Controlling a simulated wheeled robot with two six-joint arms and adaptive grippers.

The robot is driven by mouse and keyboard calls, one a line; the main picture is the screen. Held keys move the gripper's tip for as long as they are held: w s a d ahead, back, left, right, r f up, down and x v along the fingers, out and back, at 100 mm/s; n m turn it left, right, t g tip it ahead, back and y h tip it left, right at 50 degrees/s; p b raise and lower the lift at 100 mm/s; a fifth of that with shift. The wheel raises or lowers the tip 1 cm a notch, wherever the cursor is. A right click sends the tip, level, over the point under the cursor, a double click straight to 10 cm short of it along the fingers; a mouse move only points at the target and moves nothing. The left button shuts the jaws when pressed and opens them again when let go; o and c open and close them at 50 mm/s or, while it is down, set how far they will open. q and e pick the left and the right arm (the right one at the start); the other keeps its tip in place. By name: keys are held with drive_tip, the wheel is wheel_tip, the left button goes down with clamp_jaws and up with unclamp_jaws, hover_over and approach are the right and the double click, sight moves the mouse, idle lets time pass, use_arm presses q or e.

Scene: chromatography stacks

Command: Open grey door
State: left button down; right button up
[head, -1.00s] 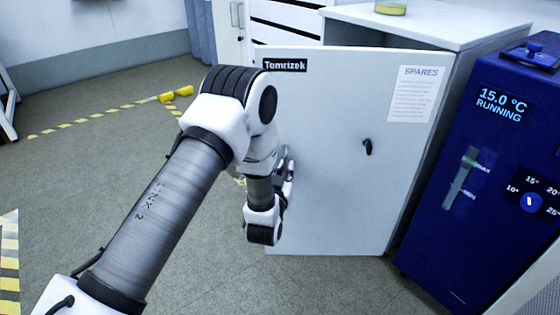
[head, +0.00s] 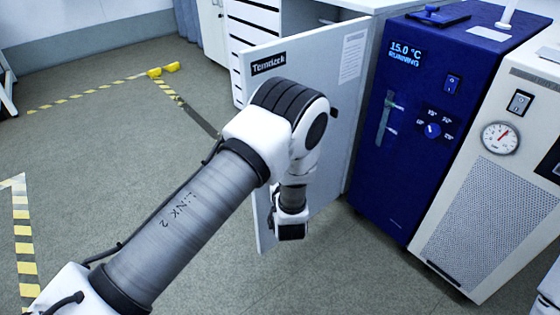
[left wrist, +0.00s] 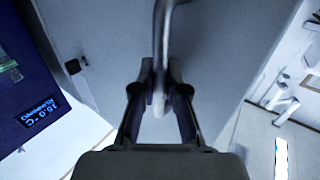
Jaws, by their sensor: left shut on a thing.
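The grey door (head: 350,112) stands ajar, swung out from its white cabinet (head: 372,4). It bears a black name label (head: 268,63) and a paper sheet (head: 352,58). My left arm covers its middle in the head view, and the fingertips are hidden there. In the left wrist view the door (left wrist: 225,50) fills the middle. My left gripper (left wrist: 161,88) is shut on the door's metal handle (left wrist: 162,40), which runs between its fingers. A small dark latch (left wrist: 74,66) sits on the door to the left. My right gripper is not in view.
A blue unit (head: 395,155) with a lit display stands right beside the door's hinge side. A pale unit with a gauge (head: 500,138) is further right. Yellow-black floor tape (head: 90,95) and open floor lie to the left. White drawers (head: 255,12) stand behind.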

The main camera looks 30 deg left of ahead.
use_arm(q)
drive_tip(key=shift+s+d, duration=0.15)
drive_tip(key=shift+d, duration=0.15)
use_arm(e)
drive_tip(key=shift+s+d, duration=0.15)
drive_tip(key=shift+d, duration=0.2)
use_arm(q)
drive_tip(key=c, duration=1.2)
unclamp_jaws()
drive_tip(key=v, duration=0.7)
drive_tip(key=shift+s, duration=0.15)
drive_tip(key=shift+d+f, duration=0.15)
